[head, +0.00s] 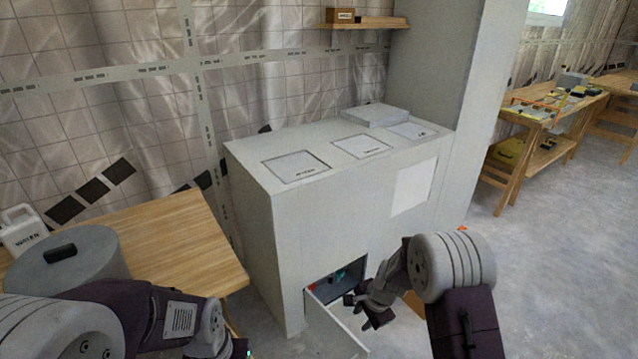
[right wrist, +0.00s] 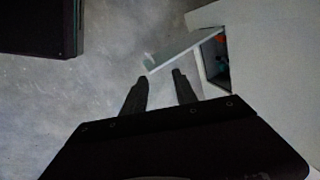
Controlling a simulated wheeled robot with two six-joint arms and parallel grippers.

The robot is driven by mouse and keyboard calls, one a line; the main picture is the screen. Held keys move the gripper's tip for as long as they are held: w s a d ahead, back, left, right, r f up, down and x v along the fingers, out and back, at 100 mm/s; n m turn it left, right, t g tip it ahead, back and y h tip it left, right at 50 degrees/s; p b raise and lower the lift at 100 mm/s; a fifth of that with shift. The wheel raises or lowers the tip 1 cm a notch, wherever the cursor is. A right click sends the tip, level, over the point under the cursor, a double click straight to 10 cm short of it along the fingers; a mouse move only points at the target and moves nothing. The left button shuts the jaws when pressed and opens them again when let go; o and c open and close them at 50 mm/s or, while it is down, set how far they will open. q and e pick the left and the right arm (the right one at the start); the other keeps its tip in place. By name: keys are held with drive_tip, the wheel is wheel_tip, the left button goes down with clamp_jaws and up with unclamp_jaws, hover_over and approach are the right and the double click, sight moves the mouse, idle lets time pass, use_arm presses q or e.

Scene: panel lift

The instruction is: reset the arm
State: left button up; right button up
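My right gripper (head: 366,306) hangs in front of the grey cabinet (head: 255,215), by an opening low in its front. In the right wrist view its two fingers (right wrist: 157,85) are apart with only floor between them. A panel (head: 333,330) stands swung out at that opening; it also shows in the right wrist view (right wrist: 180,52), just beyond the fingertips. I cannot tell whether they touch it. My left arm comes in at the lower left, and its gripper (head: 236,348) is mostly cut off by the bottom edge.
A wooden table (head: 180,235) with a grey round container (head: 75,265) and a white jug (head: 20,230) stands left of the cabinet. Small dark and coloured items lie inside the opening (head: 345,280). The floor (head: 540,250) to the right is clear, up to wooden workbenches (head: 545,115).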

drive_tip(key=s+d+r+n+g+h, duration=0.1)
drive_tip(key=s+d+r+n, duration=0.2)
drive_tip(key=s+r+n, duration=0.45)
drive_tip(key=s+d+r+n, duration=0.2)
drive_tip(key=s+n, duration=0.2)
drive_tip(key=s, duration=0.7)
wheel_tip(320, 180, up, 19)
drive_tip(key=s+n+p, duration=0.1)
drive_tip(key=p, duration=1.7)
drive_tip(key=shift+d+f+g, duration=0.15)
drive_tip(key=shift+d+g, duration=0.1)
drive_tip(key=shift+g, duration=0.05)
